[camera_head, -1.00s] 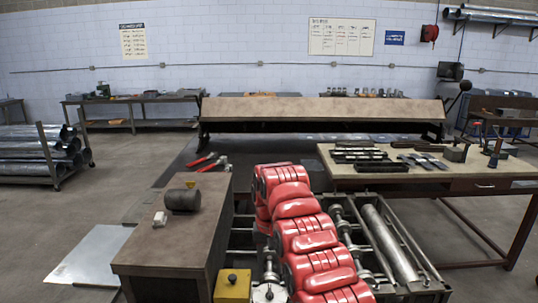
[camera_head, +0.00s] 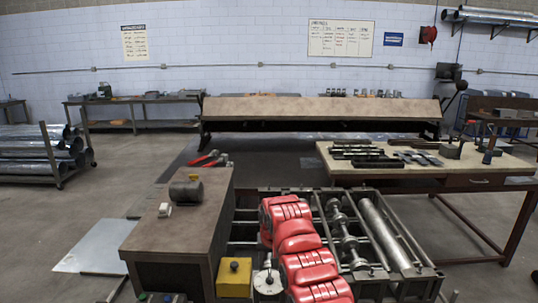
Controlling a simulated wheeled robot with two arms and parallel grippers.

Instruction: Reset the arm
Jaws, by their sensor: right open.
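My right arm (camera_head: 307,262), with red segmented covers, comes in from the bottom centre. It reaches up over the roller machine (camera_head: 366,232). Its far end, where my right gripper (camera_head: 282,212) is, hangs above the left part of the machine's frame. The gripper's fingers are mostly hidden by the red covers, and no object shows held at it. My left arm and left gripper are out of view.
A brown cabinet (camera_head: 180,228) with a dark cylinder stands left of the arm, beside a yellow box (camera_head: 234,278). A worktable (camera_head: 455,178) with tools stands at the right.

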